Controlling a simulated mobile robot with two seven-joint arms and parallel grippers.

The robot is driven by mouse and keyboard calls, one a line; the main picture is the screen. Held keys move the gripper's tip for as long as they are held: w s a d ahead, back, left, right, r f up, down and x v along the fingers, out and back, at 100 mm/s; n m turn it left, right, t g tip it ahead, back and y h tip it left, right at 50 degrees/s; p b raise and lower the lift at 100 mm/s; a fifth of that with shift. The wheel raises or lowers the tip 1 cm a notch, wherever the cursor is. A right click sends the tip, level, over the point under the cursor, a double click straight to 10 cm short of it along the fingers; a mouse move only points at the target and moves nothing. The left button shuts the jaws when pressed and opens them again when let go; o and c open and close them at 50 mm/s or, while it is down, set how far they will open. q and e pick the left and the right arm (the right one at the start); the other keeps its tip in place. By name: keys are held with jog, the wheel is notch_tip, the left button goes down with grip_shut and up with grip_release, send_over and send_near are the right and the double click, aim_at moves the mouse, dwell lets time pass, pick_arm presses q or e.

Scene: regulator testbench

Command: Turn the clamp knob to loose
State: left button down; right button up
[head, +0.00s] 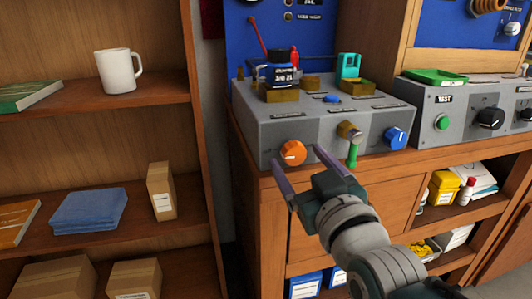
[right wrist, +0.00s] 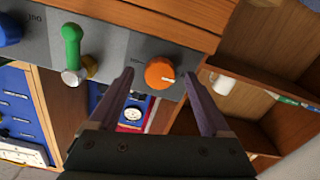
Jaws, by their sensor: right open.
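An orange knob (head: 292,153) with a pale pointer mark sits on the front face of the grey test box (head: 252,132). It also shows in the right wrist view (right wrist: 160,73), between the fingertips in the picture. Its label is too small to read, so I cannot confirm that it is the clamp knob. My right gripper (head: 297,155) is open and empty, with its two purple fingers pointing at the knob from the front. The fingers seem to straddle the knob; I cannot tell whether they touch it. My left gripper is not in view.
A green-handled lever (head: 353,154) and a blue knob (head: 396,138) are right of the orange knob on the same face. A black-topped device (head: 281,75) and a brass tray (head: 357,87) stand on top. A wooden shelf with a white mug (head: 118,70) is at left.

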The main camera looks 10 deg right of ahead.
jog(key=s+p, duration=0.1)
jog(key=s, duration=0.7)
jog(key=shift+s+p, duration=0.2)
jog(key=shift+p, duration=0.2)
jog(key=shift+d, duration=0.1)
